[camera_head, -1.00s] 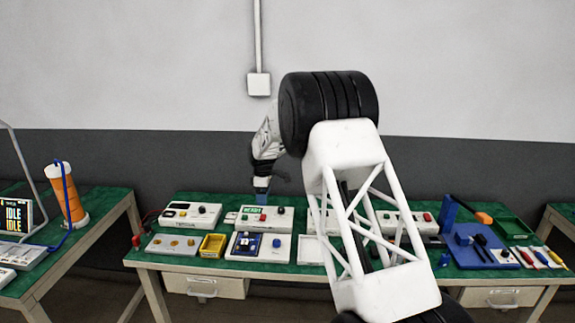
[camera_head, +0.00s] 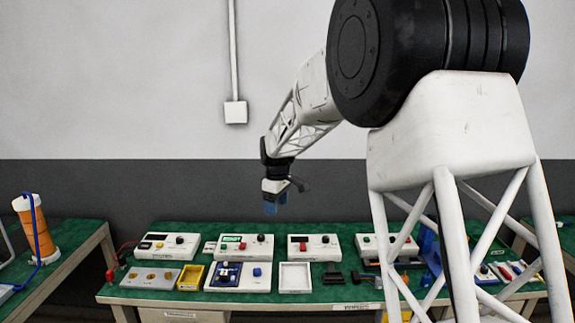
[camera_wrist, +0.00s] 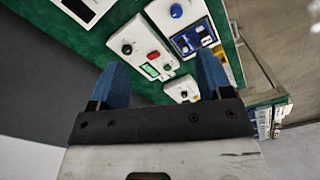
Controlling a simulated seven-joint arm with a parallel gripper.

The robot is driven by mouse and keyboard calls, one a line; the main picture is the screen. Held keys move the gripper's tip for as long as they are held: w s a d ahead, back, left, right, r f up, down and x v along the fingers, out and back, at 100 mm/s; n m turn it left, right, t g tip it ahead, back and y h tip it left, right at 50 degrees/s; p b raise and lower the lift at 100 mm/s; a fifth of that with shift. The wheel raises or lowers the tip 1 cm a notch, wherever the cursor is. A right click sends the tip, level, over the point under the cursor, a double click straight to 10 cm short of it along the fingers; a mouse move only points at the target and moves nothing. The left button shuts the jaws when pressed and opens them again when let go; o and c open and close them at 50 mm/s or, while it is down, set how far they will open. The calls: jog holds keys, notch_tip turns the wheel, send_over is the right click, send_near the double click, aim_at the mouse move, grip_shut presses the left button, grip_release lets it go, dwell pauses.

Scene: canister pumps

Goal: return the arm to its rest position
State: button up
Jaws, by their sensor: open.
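My gripper (camera_head: 271,207) hangs above the back of the green bench (camera_head: 335,226), fingers pointing down. It is empty. In the wrist view my gripper (camera_wrist: 160,85) shows two blue fingers spread apart with nothing between them. Past the fingers lies a white control box (camera_wrist: 140,48) with a black knob, a red button and a small green display. The same box (camera_head: 244,247) stands on the bench below the gripper in the head view, apart from it.
More control boxes (camera_head: 167,245) stand along the bench. A yellow tray (camera_head: 191,277), a blue-topped unit (camera_head: 228,275) and a white empty tray (camera_head: 295,277) line the front. An orange canister (camera_head: 35,228) stands on the left bench. The air around the gripper is clear.

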jog(key=s+d+r+m, duration=0.25)
jog(key=s+d, duration=0.25)
jog(key=s, duration=0.3)
jog(key=s+d+r+m+t, duration=0.15)
jog(key=s+d+r, duration=0.3)
jog(key=s, duration=0.45)
jog(key=s+d+r+m, duration=0.3)
jog(key=s+d, duration=0.2)
jog(key=s, duration=0.3)
jog(key=s+d+f+m, duration=0.2)
jog(key=s, duration=0.7)
jog(key=s+d+f+m, duration=0.1)
jog(key=s+d+m, duration=0.1)
jog(key=s, duration=0.7)
jog(key=s+d+f+m+t, duration=0.1)
jog(key=s+d+f+m, duration=0.1)
jog(key=s, duration=0.7)
jog(key=shift+d+f, duration=0.3)
jog(key=shift+d, duration=0.45)
